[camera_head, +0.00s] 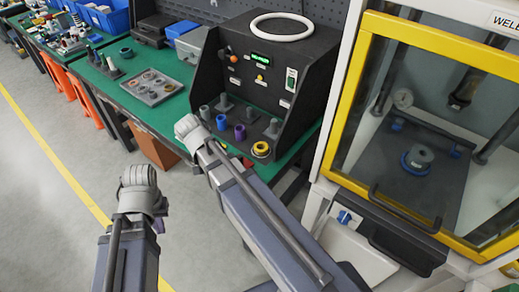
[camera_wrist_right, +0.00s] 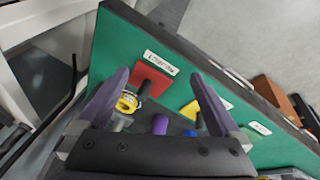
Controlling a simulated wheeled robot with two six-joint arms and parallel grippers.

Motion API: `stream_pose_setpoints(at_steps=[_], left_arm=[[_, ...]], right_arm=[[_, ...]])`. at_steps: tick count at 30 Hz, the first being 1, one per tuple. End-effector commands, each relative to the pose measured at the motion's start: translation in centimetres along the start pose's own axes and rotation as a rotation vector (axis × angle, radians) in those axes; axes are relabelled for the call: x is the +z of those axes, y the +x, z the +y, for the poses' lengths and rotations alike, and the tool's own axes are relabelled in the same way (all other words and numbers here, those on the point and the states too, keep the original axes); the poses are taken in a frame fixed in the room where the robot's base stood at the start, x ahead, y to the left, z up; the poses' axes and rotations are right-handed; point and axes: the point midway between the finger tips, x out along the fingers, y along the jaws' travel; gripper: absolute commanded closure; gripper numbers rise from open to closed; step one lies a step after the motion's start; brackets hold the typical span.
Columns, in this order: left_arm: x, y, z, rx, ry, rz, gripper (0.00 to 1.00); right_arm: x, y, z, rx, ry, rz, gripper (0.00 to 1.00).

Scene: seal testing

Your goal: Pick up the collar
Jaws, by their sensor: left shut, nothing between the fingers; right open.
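The piece that looks most like the collar is a thick yellow ring (camera_head: 261,148) at the front right of the black test station; I cannot be sure. In the right wrist view the yellow ring (camera_wrist_right: 127,102) shows beside the left-hand finger, apart from the palm. My right gripper (camera_wrist_right: 158,74) is open, its fingers spread over the station's front with nothing held. In the head view its jaws are hidden behind my right arm. My left gripper (camera_head: 158,225) is mostly hidden behind its own arm, low at the left; it is shut and empty.
Purple (camera_head: 240,132) and blue (camera_head: 221,122) cylinders stand beside the yellow ring. A white ring (camera_head: 282,27) lies on the black station (camera_head: 230,75). A red labelled pad (camera_wrist_right: 152,80) lies on the green bench (camera_wrist_right: 110,45). A yellow-framed cabinet (camera_head: 350,95) stands right.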

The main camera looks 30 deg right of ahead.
Motion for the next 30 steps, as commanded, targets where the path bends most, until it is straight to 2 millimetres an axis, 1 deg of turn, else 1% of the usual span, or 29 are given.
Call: stream_pose_setpoints(at_steps=[1,5,6,9,12,15,20,23,27,30], left_arm=[[0.0,0.1,0.0,0.000,0.000,0.000,1.00],[0.0,0.3,0.0,0.000,0.000,0.000,1.00],[0.0,0.3,0.0,0.000,0.000,0.000,1.00],[0.0,0.4,0.0,0.000,0.000,0.000,1.00],[0.0,0.5,0.1,0.000,0.000,0.000,1.00],[0.0,0.5,0.1,0.000,0.000,0.000,1.00],[0.0,0.6,0.1,0.000,0.000,0.000,1.00],[-0.1,1.2,0.1,0.000,0.000,0.000,1.00],[-0.1,2.5,0.2,0.000,0.000,0.000,1.00],[-0.2,2.9,0.3,0.000,0.000,0.000,1.00]], right_arm=[[-1.7,0.5,0.2,0.015,0.087,0.013,0.00],[-6.1,1.5,1.7,0.055,0.362,0.062,0.00],[-7.4,1.9,2.3,0.067,0.452,0.080,0.00],[-10.2,2.5,3.8,0.090,0.640,0.121,0.00],[-11.8,2.9,4.8,0.102,0.762,0.150,0.00],[-12.5,3.1,5.3,0.106,0.822,0.165,0.00],[-12.6,3.2,5.5,0.107,0.840,0.169,0.00],[-12.6,3.9,5.5,0.107,0.839,0.169,0.00],[-12.7,5.3,5.7,0.106,0.838,0.169,0.00],[-12.8,5.8,5.8,0.106,0.836,0.169,0.00]])
